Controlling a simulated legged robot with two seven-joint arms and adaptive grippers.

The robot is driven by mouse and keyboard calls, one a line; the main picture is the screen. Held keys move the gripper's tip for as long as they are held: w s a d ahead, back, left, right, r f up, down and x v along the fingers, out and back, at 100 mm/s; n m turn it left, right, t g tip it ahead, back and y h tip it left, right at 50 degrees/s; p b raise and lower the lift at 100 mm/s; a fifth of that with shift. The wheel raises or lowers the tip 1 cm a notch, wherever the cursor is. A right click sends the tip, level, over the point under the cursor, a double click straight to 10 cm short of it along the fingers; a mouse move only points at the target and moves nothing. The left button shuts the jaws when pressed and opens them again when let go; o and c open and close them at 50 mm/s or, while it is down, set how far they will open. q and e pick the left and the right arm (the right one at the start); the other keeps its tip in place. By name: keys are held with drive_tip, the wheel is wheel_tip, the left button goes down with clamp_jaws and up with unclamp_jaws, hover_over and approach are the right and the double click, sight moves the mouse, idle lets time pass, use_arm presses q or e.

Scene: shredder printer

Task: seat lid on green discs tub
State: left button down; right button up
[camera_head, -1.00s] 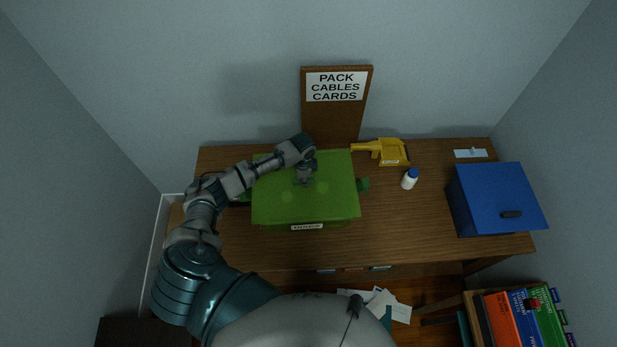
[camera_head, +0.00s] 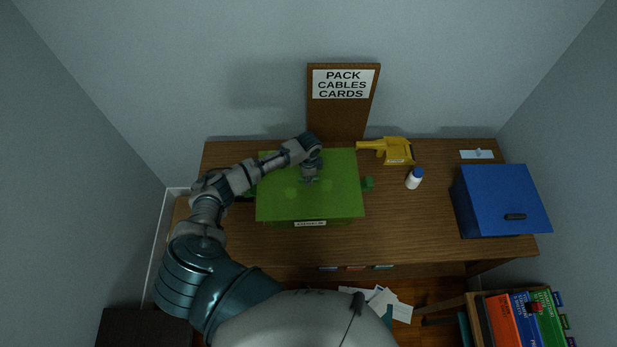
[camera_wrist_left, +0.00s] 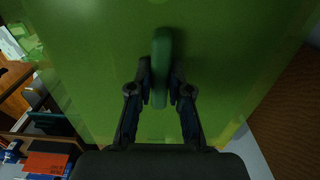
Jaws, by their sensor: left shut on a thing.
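The green lid (camera_head: 285,207) lies over the green discs tub (camera_head: 330,223) on the desk, covering its top in the head view. I cannot tell whether the lid is fully down on the rim. My left gripper (camera_head: 309,177) is above the middle of the lid. In the left wrist view the left gripper (camera_wrist_left: 160,92) is shut on the lid's dark green handle (camera_wrist_left: 161,50), with a finger on each side. A white label shows on the tub's front, its top partly hidden by the lid. My right gripper is not in view.
A yellow tool (camera_head: 392,151) and a white bottle with a blue cap (camera_head: 414,179) stand right of the tub. A blue box (camera_head: 500,200) is at the right end of the wooden desk (camera_head: 430,220). A sign board (camera_head: 343,100) stands behind.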

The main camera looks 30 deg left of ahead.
use_arm(q)
drive_tip(key=shift+f+b, duration=0.4)
drive_tip(key=shift+f, duration=0.4)
drive_tip(key=c, duration=1)
unclamp_jaws()
drive_tip(key=shift+r, duration=0.1)
wheel_tip(320, 180, up, 12)
drive_tip(key=shift+f, duration=0.1)
